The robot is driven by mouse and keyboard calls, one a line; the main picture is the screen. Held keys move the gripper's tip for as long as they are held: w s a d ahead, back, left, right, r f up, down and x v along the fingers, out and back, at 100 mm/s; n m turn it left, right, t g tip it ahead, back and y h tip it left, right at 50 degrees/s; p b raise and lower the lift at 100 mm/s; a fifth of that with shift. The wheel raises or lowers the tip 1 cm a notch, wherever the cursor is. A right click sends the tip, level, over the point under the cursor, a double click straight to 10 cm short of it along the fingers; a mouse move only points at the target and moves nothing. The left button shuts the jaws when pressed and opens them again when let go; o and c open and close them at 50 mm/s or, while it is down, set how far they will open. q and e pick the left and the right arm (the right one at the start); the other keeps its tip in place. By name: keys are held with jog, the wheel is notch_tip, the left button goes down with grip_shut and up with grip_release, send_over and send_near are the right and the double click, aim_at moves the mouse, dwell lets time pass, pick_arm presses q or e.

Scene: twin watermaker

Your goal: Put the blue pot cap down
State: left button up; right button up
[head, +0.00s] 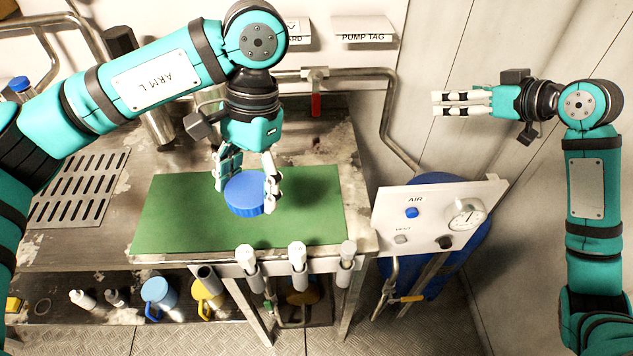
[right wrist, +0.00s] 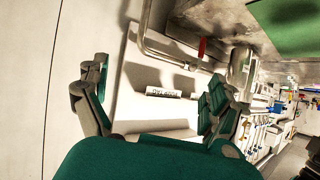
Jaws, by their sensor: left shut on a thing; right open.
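The blue pot cap (head: 245,194) is a round, ribbed disc in the head view. My left gripper (head: 246,184) is shut on it from above, one finger on each side. The cap is over the green mat (head: 165,215) on the metal bench; I cannot tell whether it touches the mat. My right gripper (head: 436,104) is open and empty in front of the wall, well right of the bench. Its fingers also show in the right wrist view (right wrist: 155,98) with nothing between them.
Three white-capped tubes (head: 298,257) stand along the bench's front edge. A grey panel marked AIR (head: 425,212) with a gauge is right of the bench. A drain grille (head: 80,187) lies left of the mat. Mugs, one blue (head: 158,297), stand on the lower shelf. The mat's right part is clear.

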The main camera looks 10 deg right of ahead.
pick_arm(q)
jog(key=shift+w+a, duration=0.1)
pick_arm(e)
jog(key=s+a+n+g+y, duration=0.1)
jog(key=s+a+n+y, duration=0.15)
jog(key=a, duration=0.55)
jog(key=s+a+n+g+y, duration=0.1)
jog(key=s+a+n, duration=0.15)
jog(key=a, duration=0.55)
jog(key=n+g+y, duration=0.4)
jog(key=n, duration=0.1)
send_near(253, 193)
jog(key=x, duration=1.2)
jog(key=shift+w+d, duration=0.1)
jog(key=shift+c, duration=0.4)
jog(key=c, duration=1.2)
pick_arm(q)
jog(key=o, duration=1.5)
pick_arm(e)
jog(key=shift+o, duration=0.2)
jog(key=shift+s, duration=0.2)
pick_arm(q)
jog(key=shift+d+r, duration=0.15)
jog(key=shift+d, duration=0.05)
